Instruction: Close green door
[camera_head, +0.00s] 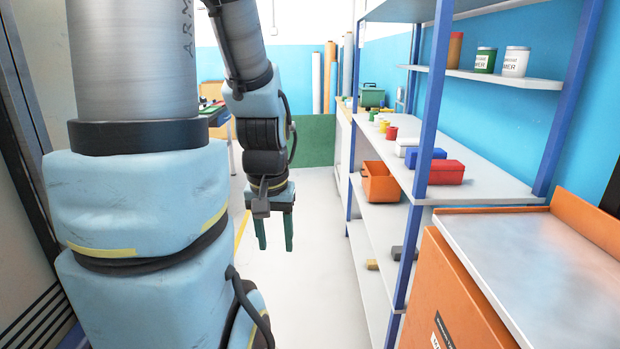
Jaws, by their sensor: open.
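A dark green upright panel (314,141) stands low in the back of the room, beyond my arm and left of the shelving; it looks like the green door. Part of its left side is hidden behind my arm, and I cannot tell how far it stands open. No handle shows on it. My gripper (275,240) points down in the middle of the view, with its two green fingers apart and nothing between them. It hangs nearer to me than the panel and does not touch it.
Blue-posted shelving (430,95) with cans, boxes and an orange bin (380,182) lines the right side. An orange cabinet (455,295) with a metal top stands front right. The pale floor (318,290) between my arm and the shelving is clear.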

